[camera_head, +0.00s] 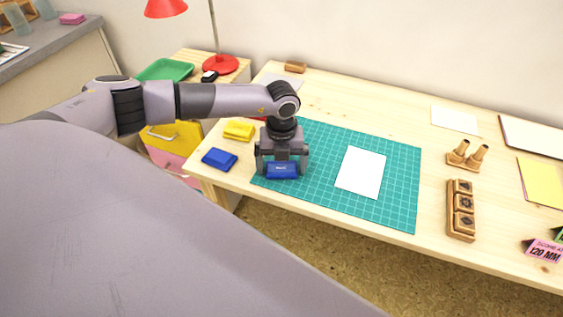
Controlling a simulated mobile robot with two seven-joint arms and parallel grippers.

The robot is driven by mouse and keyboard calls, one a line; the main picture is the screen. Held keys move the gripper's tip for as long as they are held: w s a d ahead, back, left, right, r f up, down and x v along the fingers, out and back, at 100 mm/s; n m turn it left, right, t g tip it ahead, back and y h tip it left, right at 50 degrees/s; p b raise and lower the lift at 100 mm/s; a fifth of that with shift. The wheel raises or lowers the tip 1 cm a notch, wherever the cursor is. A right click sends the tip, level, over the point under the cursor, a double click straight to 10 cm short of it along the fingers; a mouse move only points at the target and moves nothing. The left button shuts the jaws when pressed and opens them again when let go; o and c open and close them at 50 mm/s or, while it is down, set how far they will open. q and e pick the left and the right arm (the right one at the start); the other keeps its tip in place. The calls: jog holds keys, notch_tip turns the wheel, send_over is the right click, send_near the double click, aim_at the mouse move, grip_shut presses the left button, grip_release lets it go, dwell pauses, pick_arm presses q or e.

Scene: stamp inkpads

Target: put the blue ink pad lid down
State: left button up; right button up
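My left gripper (283,169) points down over the left part of the green cutting mat (320,140). Its two fingers are at either side of a blue ink pad lid (283,171) with a small pale label, and they look closed on it. The lid is level, at or just above the mat; I cannot tell if it touches. Another blue pad piece (219,159) lies on the wooden table, left of the gripper and near the front edge. My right gripper is not in view.
A yellow ink pad (239,131) lies behind the blue piece. A white sheet (361,171) lies on the mat. A wooden stamp holder (461,210) and upright stamps (467,155) stand to the right. A red lamp (220,64) stands at the back left.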

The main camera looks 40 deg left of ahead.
aim_at(282, 168)
pick_arm(q)
jog(key=shift+r, duration=0.1)
jog(key=shift+r, duration=0.3)
notch_tip(282, 168, up, 12)
jog(key=shift+f, duration=0.2)
